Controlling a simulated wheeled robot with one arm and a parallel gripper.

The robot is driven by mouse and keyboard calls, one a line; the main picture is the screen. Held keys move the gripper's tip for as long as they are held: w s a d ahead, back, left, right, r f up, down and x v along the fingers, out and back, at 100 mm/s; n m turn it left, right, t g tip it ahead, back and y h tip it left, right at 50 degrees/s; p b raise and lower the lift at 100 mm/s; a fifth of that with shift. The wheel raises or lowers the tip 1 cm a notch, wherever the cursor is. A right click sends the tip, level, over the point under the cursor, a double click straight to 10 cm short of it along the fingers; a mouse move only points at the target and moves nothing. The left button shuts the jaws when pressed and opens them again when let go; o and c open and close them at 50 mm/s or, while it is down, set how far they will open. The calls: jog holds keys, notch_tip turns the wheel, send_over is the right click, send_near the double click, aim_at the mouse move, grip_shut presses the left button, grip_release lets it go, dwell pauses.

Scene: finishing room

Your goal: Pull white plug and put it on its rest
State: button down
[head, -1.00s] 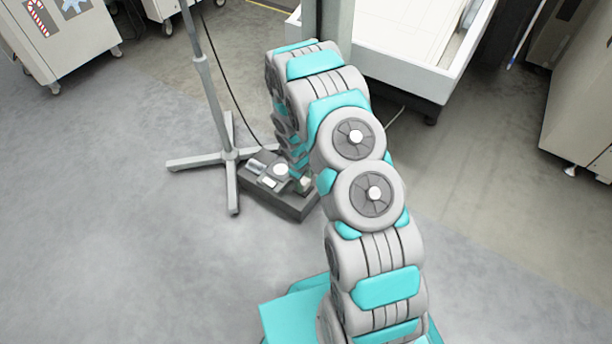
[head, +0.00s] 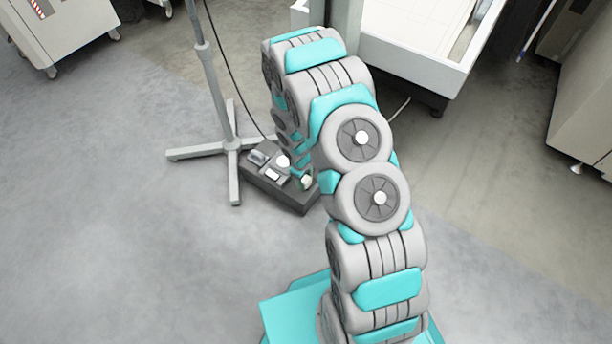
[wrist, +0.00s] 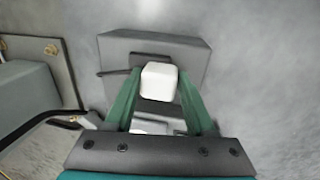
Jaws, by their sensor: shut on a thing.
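The white plug (wrist: 159,84) is a pale block with rounded edges, between the green fingers of my gripper (wrist: 159,74) in the wrist view. The fingers are shut on it, one on each side. Behind it is a grey box (wrist: 192,56) with a dark raised patch. I cannot tell whether the plug touches the box or is clear of it. In the head view the grey box (head: 299,199) lies on the floor with several small fittings on top. I cannot make out which fitting is the rest.
A grey stand (head: 233,142) with spread feet stands beside the box, and a black cable (head: 237,83) runs down near it. A white-walled tray unit (head: 417,62) stands behind, and a cabinet (head: 588,110) at the right. The floor at the left is clear.

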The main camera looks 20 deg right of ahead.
jog(key=shift+s+a+f, duration=0.1)
jog(key=shift+s+f, duration=0.05)
jog(key=shift+f, duration=0.2)
jog(key=c, duration=0.6)
grip_release()
jog(key=o, duration=0.4)
jog(key=shift+w+r, duration=0.2)
jog(key=shift+w, duration=0.25)
jog(key=shift+w+r, duration=0.1)
jog(key=shift+d, duration=0.2)
jog(key=shift+r, duration=0.15)
